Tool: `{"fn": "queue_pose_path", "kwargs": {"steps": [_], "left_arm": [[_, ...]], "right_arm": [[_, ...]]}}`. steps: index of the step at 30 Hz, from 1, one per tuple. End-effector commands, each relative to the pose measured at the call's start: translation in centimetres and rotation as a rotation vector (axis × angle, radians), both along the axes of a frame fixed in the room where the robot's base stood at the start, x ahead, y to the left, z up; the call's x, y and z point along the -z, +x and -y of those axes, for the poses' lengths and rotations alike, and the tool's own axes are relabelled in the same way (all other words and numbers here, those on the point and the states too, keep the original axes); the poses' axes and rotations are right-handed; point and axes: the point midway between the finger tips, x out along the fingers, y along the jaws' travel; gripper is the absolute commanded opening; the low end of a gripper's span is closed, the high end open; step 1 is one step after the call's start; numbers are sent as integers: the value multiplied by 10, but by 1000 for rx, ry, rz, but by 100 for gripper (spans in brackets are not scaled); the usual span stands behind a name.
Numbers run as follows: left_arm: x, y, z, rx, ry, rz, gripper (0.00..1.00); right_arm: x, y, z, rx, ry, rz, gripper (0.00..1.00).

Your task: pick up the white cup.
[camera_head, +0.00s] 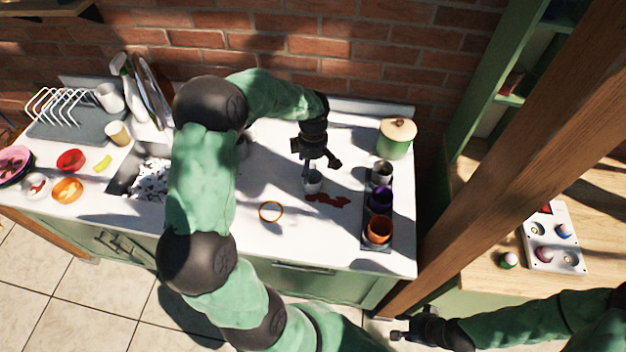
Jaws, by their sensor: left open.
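A small white cup (313,185) stands on the white counter (290,235), left of a dark red stain. My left gripper (319,168) points down just above this cup, with its fingers apart. Part of the cup's top is hidden by a finger, and I cannot tell whether they touch. Another whitish cup (109,97) is at the dish rack on the left. My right gripper (396,335) is low at the bottom, off the counter and far from the cups; its finger gap is unclear.
A dark tray (371,217) at right holds a metallic cup (382,172), a purple cup (380,200) and an orange cup (378,231). A green lidded pot (396,143) stands behind. A ring (271,212) lies on the counter. A wooden post (500,165) rises at right.

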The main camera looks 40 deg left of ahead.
Motion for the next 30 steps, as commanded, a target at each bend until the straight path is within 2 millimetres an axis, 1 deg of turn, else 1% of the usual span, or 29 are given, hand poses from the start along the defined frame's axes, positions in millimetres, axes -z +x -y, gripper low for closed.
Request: {"fn": "queue_pose_path", "kwargs": {"steps": [5,8,16,19,24,25,26,27,29,30], "left_arm": [[8,0,1,0,-1,1,90],[17,0,2,1,-2,-2,90],[53,-1,5,0,-2,-2,90],[58,0,5,1,-1,1,90],[57,0,5,1,-1,1,90],[57,0,5,1,-1,1,85],[57,0,5,1,-1,1,76],[57,0,5,1,-1,1,65],[57,0,5,1,-1,1,48],[57,0,5,1,-1,1,37]], "right_arm": [[1,0,0,0,0,0,40],[2,0,0,0,0,0,40],[6,0,0,0,0,0,40],[6,0,0,0,0,0,40],[6,0,0,0,0,0,40],[6,0,0,0,0,0,40],[6,0,0,0,0,0,40],[6,0,0,0,0,0,40],[6,0,0,0,0,0,40],[6,0,0,0,0,0,40]]}}
